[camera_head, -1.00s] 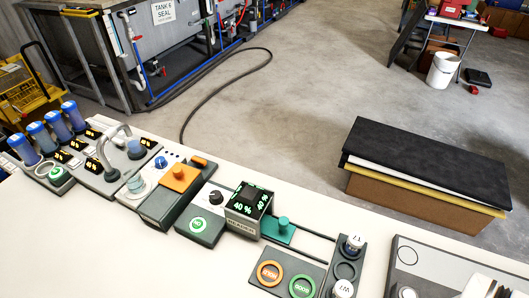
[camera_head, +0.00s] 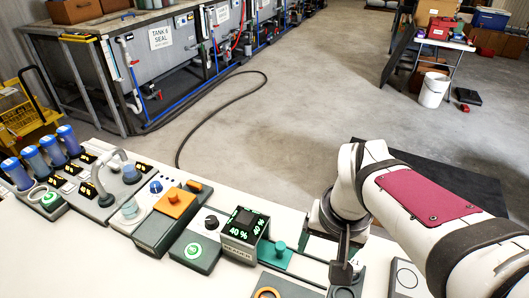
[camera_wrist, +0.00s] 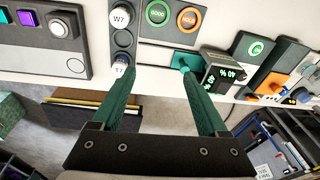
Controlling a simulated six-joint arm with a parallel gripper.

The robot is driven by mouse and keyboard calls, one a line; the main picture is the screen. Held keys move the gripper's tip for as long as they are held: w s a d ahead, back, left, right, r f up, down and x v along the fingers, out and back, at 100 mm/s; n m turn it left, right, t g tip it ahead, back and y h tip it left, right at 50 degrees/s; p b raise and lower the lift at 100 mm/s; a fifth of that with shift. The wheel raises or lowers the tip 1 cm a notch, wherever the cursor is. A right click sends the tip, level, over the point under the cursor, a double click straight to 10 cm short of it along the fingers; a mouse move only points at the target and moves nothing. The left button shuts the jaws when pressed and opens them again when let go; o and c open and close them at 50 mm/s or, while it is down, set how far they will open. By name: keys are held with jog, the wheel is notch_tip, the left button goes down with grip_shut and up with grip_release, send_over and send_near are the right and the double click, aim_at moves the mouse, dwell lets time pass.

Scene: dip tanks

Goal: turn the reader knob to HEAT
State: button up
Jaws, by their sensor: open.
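The reader (camera_head: 244,235) is a dark box with a lit green display showing 40 %. I cannot read the knob's setting or a HEAT mark. My gripper (camera_head: 341,274) is at the right of the bench, over the vial rack and apart from the knob. In the wrist view its two green fingers (camera_wrist: 154,70) are spread with nothing held.
A teal slide with a knob (camera_head: 279,249) sits right of the reader. A vial rack (camera_wrist: 124,40) lies under my gripper.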

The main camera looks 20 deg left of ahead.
jog(key=w+a+f+n+t, duration=0.15)
jog(key=w+a+n, duration=0.3)
jog(key=a, duration=0.65)
jog(key=n+y, duration=0.2)
jog(key=n, duration=0.2)
send_near(211, 219)
jog(key=shift+m+t, duration=0.25)
jog(key=x, duration=0.8)
jog(key=shift+s+a+f, duration=0.1)
jog(key=shift+s+f, duration=0.05)
jog(key=shift+f, duration=0.3)
grip_shut()
